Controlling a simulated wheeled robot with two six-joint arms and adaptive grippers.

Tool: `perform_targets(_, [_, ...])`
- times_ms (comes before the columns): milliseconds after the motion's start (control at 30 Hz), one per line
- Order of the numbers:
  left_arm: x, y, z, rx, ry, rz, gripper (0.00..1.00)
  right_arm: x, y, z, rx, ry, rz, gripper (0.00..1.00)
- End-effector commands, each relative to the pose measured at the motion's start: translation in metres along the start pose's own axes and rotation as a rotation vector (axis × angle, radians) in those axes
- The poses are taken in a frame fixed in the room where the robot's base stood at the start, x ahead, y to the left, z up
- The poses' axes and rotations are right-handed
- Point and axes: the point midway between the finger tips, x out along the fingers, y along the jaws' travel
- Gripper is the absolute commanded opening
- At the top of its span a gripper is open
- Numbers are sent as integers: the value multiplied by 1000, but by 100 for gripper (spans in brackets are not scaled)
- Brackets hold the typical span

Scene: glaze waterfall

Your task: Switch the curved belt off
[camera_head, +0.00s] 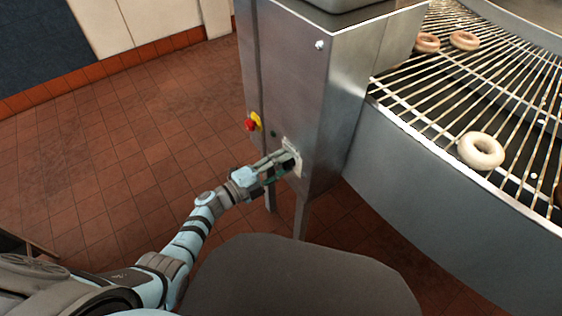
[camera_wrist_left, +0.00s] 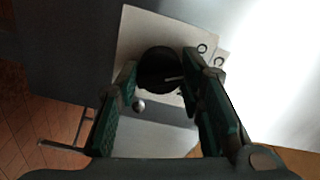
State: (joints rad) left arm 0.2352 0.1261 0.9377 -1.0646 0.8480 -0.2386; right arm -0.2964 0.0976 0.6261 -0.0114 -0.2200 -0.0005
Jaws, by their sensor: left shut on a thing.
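The curved belt (camera_head: 475,100) is a wire conveyor at the upper right with doughnuts on it. A steel control cabinet (camera_head: 325,100) stands at its left end. On the cabinet is a pale switch plate (camera_head: 296,160), which also shows in the left wrist view (camera_wrist_left: 135,35). A round black rotary knob (camera_wrist_left: 160,68) with a light pointer mark sits on the plate. My left gripper (camera_head: 287,162) is at the plate, its green-padded fingers on either side of the knob in the left wrist view (camera_wrist_left: 163,90), shut on it. The fingers hide part of the knob. My right gripper is not in view.
A red emergency button (camera_head: 250,125) on a yellow base sits on the cabinet's left side, above my left gripper. Several doughnuts, one of them pale (camera_head: 481,151), lie on the belt. The tiled floor (camera_head: 130,150) at left is clear.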

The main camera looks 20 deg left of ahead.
Motion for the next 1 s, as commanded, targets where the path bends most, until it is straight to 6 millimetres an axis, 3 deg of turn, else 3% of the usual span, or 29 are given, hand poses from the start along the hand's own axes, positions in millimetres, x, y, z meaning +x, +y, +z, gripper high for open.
perform_targets(600, [0, 0, 0, -48, 0, -1, 7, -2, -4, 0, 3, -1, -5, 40])
perform_targets(633, [0, 0, 0, -48, 0, -1, 39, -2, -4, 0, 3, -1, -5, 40])
perform_targets(700, [0, 0, 0, -47, 0, -1, 51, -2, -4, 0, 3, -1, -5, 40])
perform_targets(733, [0, 0, 0, -47, 0, -1, 54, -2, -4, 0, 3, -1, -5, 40])
perform_targets(1000, [0, 0, 0, -46, 0, 0, 54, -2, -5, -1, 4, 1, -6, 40])
